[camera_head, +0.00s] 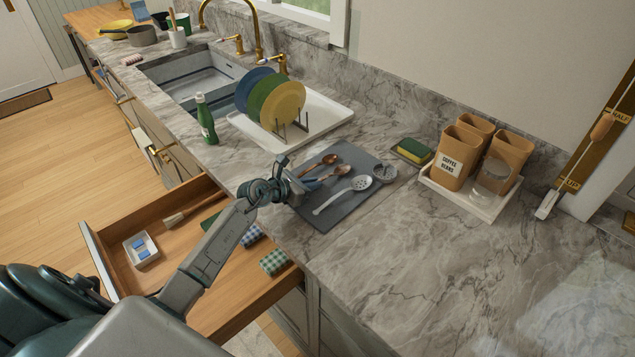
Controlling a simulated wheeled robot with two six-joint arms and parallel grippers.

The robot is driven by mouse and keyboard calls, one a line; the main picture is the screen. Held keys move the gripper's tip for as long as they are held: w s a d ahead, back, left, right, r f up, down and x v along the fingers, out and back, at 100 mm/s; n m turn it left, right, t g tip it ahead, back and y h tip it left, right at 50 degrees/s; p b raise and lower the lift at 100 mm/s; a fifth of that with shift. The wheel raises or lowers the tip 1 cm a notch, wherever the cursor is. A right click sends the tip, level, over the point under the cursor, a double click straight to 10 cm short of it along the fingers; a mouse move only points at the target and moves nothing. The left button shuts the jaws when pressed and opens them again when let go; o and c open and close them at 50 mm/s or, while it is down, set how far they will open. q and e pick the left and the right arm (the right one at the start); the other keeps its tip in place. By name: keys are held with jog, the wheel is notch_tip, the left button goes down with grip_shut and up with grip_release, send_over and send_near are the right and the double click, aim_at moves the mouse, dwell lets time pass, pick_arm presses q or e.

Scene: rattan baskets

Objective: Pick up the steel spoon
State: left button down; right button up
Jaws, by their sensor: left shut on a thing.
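My left gripper (309,184) is at the left edge of a dark grey mat (337,213) on the counter, low among the utensil handles. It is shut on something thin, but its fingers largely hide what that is. A pale steel slotted spoon (361,183) lies on the mat, its handle running down-left, just in front of and apart from the fingers. Two copper-brown spoons (330,159) (343,170) lie behind, the nearer one's handle running toward the fingers. A round grey utensil head (384,172) lies at the mat's right. My right gripper is out of view.
An open wooden drawer (118,262) with cloths and a small tray lies below my left arm. A white dish tray (335,112) with plates and a green bottle (206,120) stand behind. A sponge (413,150) and canister tray (463,198) are right. The front-right counter is clear.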

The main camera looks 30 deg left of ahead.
pick_arm(q)
jog(key=shift+r, duration=0.35)
notch_tip(320, 180, up, 2)
jog(key=shift+a+r+b, duration=0.15)
jog(key=shift+r+b, duration=0.05)
jog(key=shift+b, duration=0.65)
jog(key=s+a+b, duration=0.2)
jog(key=s+a, duration=0.1)
jog(key=s+a+b, duration=0.1)
jog(key=s+a, duration=0.1)
jog(key=a, duration=0.2)
jog(key=s+a+r+b, duration=0.1)
jog(key=s+a+b, duration=0.1)
jog(key=s+a, duration=0.1)
jog(key=shift+s+a+b, duration=0.3)
jog(key=shift+s+a, duration=0.05)
jog(key=shift+a, duration=0.15)
jog(key=shift+s+a+r+b, duration=0.3)
jog(key=shift+s+a, duration=0.2)
jog(key=shift+a, duration=0.2)
jog(key=shift+d, duration=0.1)
